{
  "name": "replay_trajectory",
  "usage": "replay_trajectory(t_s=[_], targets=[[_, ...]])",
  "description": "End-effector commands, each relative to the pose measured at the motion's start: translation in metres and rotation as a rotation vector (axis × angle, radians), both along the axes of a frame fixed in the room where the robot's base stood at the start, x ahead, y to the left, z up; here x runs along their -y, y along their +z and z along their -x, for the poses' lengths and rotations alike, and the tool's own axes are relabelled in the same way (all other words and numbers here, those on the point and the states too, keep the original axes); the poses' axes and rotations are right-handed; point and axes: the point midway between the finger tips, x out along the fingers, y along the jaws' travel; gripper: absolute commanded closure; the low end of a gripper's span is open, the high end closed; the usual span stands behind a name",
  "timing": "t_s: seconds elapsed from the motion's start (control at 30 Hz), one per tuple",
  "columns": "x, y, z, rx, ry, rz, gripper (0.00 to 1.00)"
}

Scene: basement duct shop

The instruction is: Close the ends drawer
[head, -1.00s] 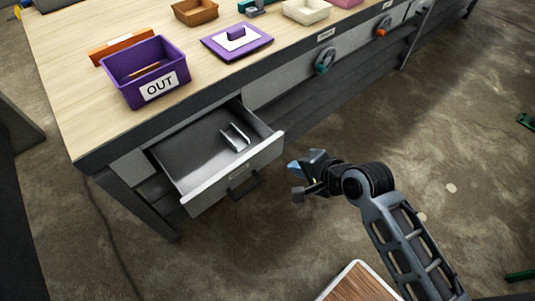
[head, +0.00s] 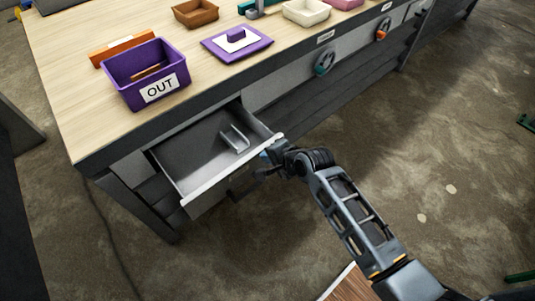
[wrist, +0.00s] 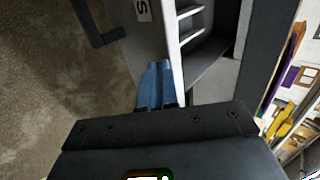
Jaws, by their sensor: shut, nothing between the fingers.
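The drawer (head: 187,155) under the bench's left end stands pulled out, its grey inside showing. A small metal channel piece (head: 235,137) lies in it. My gripper (head: 267,156) is shut and empty, at the right part of the drawer front, near its top edge. In the wrist view the blue fingertips (wrist: 155,84) are up against or very close to the drawer front (wrist: 145,45); contact is hard to tell. The dark handle (wrist: 97,28) and part of a label ending in S (wrist: 143,10) show there. In the head view my arm partly hides the front.

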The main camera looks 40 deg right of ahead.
Motion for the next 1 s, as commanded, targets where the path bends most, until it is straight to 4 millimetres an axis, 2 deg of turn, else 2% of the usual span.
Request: replay_trajectory(t_s=[0.57, 0.77, 1.0], targets=[[0.000, 0.000, -0.010, 0.001, 0.000, 0.000, 1.00], [0.000, 0.000, -0.040, 0.002, 0.001, 0.000, 1.00], [0.000, -0.002, -0.100, 0.004, 0.001, 0.001, 1.00]])
